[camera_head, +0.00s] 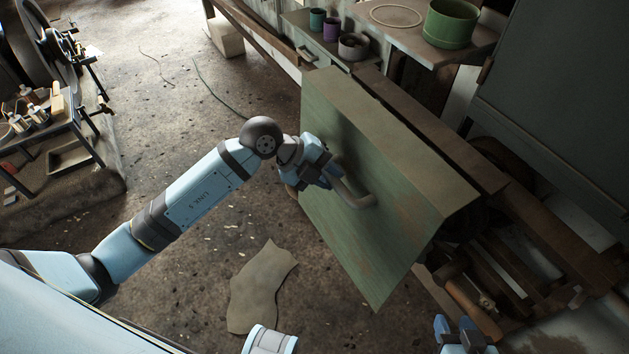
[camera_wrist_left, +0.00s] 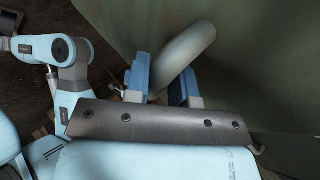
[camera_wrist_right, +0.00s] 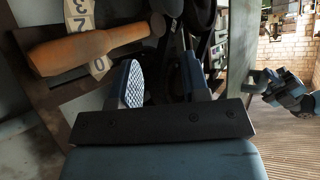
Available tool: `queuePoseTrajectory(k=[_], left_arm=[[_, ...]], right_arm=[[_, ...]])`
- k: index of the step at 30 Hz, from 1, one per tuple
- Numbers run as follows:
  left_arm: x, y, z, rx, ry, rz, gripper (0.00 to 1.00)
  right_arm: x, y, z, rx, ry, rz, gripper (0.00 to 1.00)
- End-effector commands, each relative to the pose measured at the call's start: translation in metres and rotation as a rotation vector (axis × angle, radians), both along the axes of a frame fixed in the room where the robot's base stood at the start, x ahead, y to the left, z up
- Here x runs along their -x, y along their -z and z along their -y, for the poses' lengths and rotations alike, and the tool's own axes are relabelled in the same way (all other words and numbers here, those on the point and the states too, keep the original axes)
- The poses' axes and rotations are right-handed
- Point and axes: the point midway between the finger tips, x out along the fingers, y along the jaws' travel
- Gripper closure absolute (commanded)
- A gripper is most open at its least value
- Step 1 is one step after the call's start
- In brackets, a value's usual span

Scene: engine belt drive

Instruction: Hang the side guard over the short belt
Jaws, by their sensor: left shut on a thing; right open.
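The side guard (camera_head: 375,245) is a large bent sheet, worn green, with a tubular grey handle (camera_head: 357,194) on its face. It hangs tilted at the middle right of the head view. My left gripper (camera_head: 325,172) is shut on the handle. In the left wrist view the handle (camera_wrist_left: 187,52) passes between its fingers (camera_wrist_left: 163,83). My right gripper (camera_head: 460,332) is low at the right of the head view; in the right wrist view its fingers (camera_wrist_right: 163,82) are apart, with nothing gripped. I cannot make out the short belt; the guard hides much of the area behind it.
A wooden-handled tool (camera_wrist_right: 90,50) lies close beside my right gripper. A wooden beam (camera_head: 440,135) runs behind the guard. A shelf with a green pot (camera_head: 449,24) stands at the back. A cluttered bench (camera_head: 60,130) is at far left. The floor between is mostly free.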

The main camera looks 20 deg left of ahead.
Motion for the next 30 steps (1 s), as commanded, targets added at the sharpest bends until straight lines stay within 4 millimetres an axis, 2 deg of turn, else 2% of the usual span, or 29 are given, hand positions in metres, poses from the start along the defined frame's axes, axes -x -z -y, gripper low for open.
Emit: queuePoseTrajectory(k=[1,3,15,30], left_arm=[[-0.006,-0.006,0.004,0.004,0.0,0.005,1.0],[-0.012,-0.007,0.01,0.003,0.0,0.006,1.0],[-0.044,-0.006,0.034,0.005,-0.001,0.008,1.0],[-0.052,-0.004,0.04,0.003,0.0,0.007,1.0]], right_arm=[[0.0,-0.006,0.0,0.002,0.0,0.003,0.57],[0.0,-0.008,0.0,0.004,0.0,0.003,0.57],[0.003,-0.001,0.002,0.007,0.002,-0.023,0.57],[0.002,-0.002,0.003,0.006,0.005,-0.023,0.57]])
